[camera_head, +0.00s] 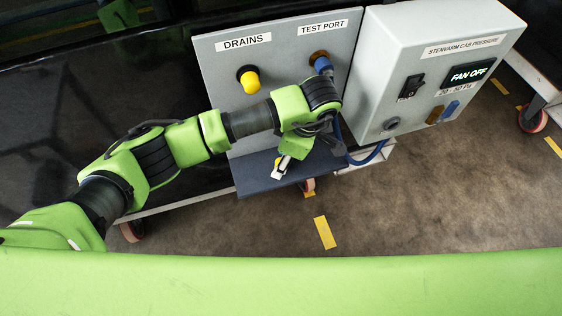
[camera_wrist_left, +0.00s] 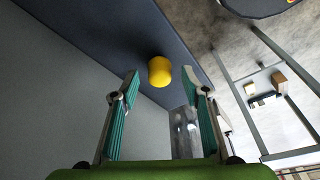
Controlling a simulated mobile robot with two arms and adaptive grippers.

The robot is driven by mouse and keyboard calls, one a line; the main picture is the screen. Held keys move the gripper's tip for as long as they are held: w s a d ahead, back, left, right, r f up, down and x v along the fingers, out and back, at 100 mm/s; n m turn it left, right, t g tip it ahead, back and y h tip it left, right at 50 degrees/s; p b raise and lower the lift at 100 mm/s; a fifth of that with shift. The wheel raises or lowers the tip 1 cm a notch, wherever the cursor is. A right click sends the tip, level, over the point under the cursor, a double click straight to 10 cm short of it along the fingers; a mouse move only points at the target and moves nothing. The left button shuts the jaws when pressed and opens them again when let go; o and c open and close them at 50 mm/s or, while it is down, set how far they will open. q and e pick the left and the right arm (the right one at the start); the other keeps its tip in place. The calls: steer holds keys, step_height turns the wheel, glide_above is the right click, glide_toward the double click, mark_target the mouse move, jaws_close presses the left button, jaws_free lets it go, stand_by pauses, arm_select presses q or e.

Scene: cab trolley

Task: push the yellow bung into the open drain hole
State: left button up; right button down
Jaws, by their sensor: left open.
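A yellow bung (camera_wrist_left: 159,71) rests on the dark blue shelf (camera_wrist_left: 105,38) in the left wrist view. My left gripper (camera_wrist_left: 163,78) is open, with a finger on each side of the bung's line and nothing clasped. In the head view the gripper (camera_head: 283,166) points down over the shelf (camera_head: 252,180), under my wrist. Another yellow bung (camera_head: 251,83) sits in a dark ring on the grey panel (camera_head: 217,70) below the DRAINS label. No open drain hole shows; my arm covers the lower panel. My right gripper is not in view.
A blue fitting (camera_head: 323,65) with a hose is at the TEST PORT, close to my wrist. A grey control box (camera_head: 375,60) reading FAN OFF stands to the right. The floor (camera_head: 400,215) in front is clear except for yellow marks.

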arm_select(q)
steer(key=shift+a+f, duration=0.2)
steer(key=shift+f, duration=0.5)
steer(key=c, duration=1)
steer(key=shift+w+r, duration=0.1)
steer(key=shift+r, duration=0.5)
steer(key=s+d+r+b, duration=0.1)
steer(key=s+r, duration=1.1)
steer(key=s, duration=0.2)
